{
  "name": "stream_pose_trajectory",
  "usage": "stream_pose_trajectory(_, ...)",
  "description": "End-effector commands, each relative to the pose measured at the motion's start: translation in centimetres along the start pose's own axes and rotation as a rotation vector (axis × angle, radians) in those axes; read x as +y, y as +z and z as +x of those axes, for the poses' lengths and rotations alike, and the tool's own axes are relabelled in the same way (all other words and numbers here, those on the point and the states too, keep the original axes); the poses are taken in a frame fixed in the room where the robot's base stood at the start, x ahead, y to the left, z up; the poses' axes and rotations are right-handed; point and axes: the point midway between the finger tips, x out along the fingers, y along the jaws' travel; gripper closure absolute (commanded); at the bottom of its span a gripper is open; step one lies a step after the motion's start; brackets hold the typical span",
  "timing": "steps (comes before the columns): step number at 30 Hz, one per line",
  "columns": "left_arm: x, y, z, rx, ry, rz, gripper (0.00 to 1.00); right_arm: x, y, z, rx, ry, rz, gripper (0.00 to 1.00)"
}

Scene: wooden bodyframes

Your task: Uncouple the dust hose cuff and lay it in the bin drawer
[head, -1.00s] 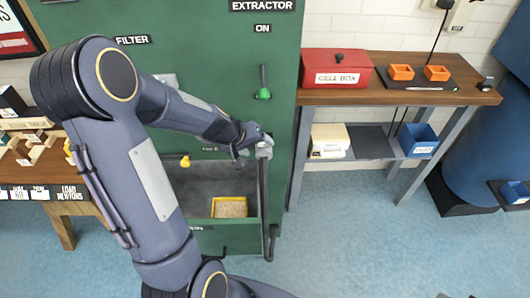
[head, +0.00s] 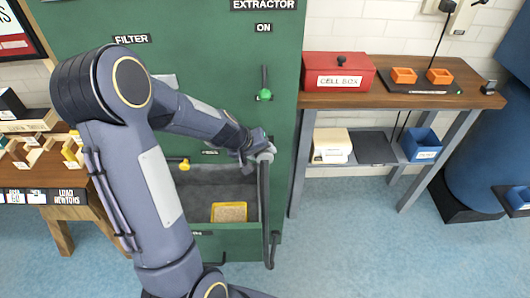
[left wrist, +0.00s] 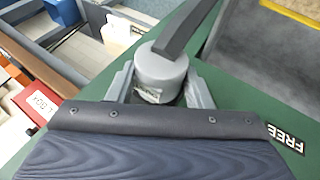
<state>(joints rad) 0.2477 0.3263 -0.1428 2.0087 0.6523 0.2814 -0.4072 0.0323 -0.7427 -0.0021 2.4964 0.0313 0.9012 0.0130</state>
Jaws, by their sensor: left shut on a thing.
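The dust hose cuff (head: 266,154) is a grey cylinder at the right side of the green extractor's front. My left gripper (head: 256,150) is shut on it. In the left wrist view the cuff (left wrist: 160,68) sits between the two grey fingers of my left gripper (left wrist: 163,88). The dark hose (head: 265,205) hangs from the cuff down the cabinet's right edge. I cannot tell whether the cuff is still seated on a port. The bin drawer (head: 245,243) stands open below and left of the cuff, with a yellow-rimmed tray (head: 229,204) inside. My right gripper is out of view.
The green extractor (head: 215,75) has a green-knobbed lever (head: 264,95) above the cuff and a yellow knob (head: 184,165) left of it. To the right stands a shelf bench (head: 400,97) with a red cell box (head: 340,75). Blue floor is clear in front.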

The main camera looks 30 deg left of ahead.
Motion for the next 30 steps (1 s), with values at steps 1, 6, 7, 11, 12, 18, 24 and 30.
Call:
stream_pose_trajectory(1, 0.0, 0.0, 0.0, 0.000, 0.000, 0.000, 0.79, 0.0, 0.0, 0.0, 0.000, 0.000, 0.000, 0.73)
stream_pose_trajectory(6, 0.0, 0.0, 0.0, 0.000, 0.000, 0.000, 0.81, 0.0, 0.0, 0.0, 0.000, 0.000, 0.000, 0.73)
stream_pose_trajectory(7, 0.0, 0.0, 0.0, 0.000, 0.000, 0.000, 0.81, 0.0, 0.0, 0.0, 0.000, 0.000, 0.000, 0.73)
stream_pose_trajectory(11, 0.0, 0.2, -0.1, 0.000, 0.000, 0.000, 0.81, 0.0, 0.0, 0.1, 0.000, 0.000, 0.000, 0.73)
stream_pose_trajectory(12, 0.0, 0.2, -0.1, 0.000, 0.000, 0.000, 0.81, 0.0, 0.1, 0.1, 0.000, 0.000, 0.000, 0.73)
stream_pose_trajectory(18, 0.0, 0.5, -0.2, 0.000, 0.000, 0.000, 0.81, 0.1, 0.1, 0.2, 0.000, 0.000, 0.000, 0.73)
stream_pose_trajectory(24, 0.0, 0.8, -0.3, 0.000, 0.000, 0.001, 0.81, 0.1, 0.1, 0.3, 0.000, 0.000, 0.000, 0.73)
stream_pose_trajectory(30, 0.0, 1.1, -0.4, 0.000, 0.000, 0.001, 0.81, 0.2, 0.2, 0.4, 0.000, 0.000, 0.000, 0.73)
